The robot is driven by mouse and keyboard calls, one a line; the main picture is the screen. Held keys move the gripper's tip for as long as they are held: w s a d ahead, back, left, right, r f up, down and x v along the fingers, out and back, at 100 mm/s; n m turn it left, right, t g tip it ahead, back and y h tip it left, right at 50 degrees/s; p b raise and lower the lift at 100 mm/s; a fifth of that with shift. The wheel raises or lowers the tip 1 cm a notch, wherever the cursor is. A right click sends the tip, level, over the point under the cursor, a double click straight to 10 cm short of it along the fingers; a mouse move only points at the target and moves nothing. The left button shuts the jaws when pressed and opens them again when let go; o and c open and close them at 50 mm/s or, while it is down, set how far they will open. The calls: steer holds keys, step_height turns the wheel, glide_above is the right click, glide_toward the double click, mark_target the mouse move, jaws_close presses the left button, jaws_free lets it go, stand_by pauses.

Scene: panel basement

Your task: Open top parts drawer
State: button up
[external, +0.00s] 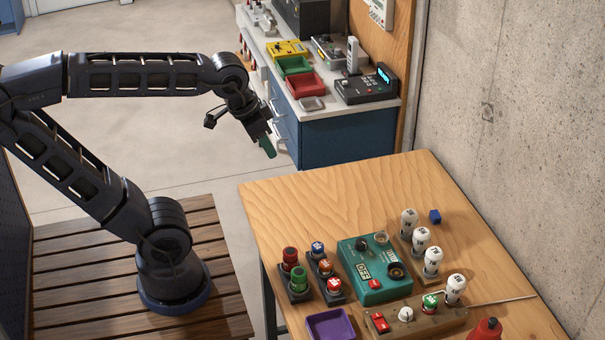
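A blue cabinet (345,140) stands under the white counter at the back. Its left face carries several drawers with pale handles (277,126), seen at a steep angle. I cannot tell for sure which of them is the top parts drawer, and they look closed. My gripper (267,146) points down and to the right, in front of the drawer face in the picture. A dark green piece shows at its tip; I cannot tell whether it is a fingertip or a held thing. The finger gap is not visible, nor is any contact with a handle.
A wooden table (300,200) at front right bears a green control box (375,270), white bulb-like parts, coloured buttons and a purple tray (331,326). The counter holds green and red trays (305,84) and a dark device (365,88). The floor left of the cabinet is clear.

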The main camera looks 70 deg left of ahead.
steer(key=w+a+r+n+g, duration=0.15)
steer(key=w+a+n, duration=0.55)
steer(key=w+a, duration=1.45)
steer(key=n, duration=1)
glide_above(277, 114)
steer(key=s, duration=0.2)
step_height(277, 114, down, 26)
steer(key=shift+g, duration=0.35)
steer(key=f, duration=0.3)
steer(key=w+f, duration=0.1)
steer(key=f, duration=0.6)
steer(key=shift+w+a+f, duration=0.1)
steer(key=shift+w+f, duration=0.1)
steer(key=shift+w, duration=0.1)
